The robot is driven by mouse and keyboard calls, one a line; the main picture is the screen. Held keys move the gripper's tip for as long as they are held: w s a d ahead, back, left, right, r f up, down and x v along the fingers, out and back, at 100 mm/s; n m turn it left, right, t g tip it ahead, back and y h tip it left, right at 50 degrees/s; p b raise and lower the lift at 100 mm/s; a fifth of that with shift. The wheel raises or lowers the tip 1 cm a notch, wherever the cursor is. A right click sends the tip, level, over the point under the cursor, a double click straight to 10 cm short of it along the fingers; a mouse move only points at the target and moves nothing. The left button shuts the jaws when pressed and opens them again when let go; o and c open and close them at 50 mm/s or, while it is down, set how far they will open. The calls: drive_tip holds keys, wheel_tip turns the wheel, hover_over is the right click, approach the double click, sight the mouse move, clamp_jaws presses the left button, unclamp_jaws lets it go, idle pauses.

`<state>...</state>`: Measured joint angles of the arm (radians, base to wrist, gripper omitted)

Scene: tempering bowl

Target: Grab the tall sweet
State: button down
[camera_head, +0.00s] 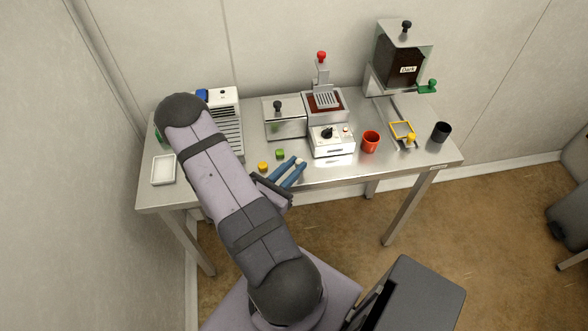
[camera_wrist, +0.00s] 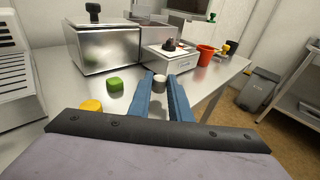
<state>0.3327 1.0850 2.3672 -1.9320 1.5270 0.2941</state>
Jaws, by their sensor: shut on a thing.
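A pale cream cylindrical sweet (camera_wrist: 159,84), the tall one, is between the blue fingertips of my gripper (camera_wrist: 160,86). The fingers touch it on both sides near their tips; its lower part is partly hidden by them. In the head view my gripper (camera_head: 293,168) is over the front edge of the table, and the pale sweet (camera_head: 299,161) shows only small at the tips. I cannot tell whether it touches the table. A green sweet (camera_wrist: 115,84) and a yellow sweet (camera_wrist: 91,105) lie to the left of the fingers, apart from them.
Behind the gripper stand a lidded steel box (camera_head: 284,125), a white dial unit (camera_head: 331,143) and a chocolate bath (camera_head: 324,103). A red cup (camera_head: 370,142), a yellow frame (camera_head: 402,129) and a dark cup (camera_head: 441,132) are right. A white tray (camera_head: 163,169) is far left.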

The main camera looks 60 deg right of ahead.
wheel_tip(320, 180, up, 8)
drive_tip(key=shift+r, duration=0.15)
idle(0.4)
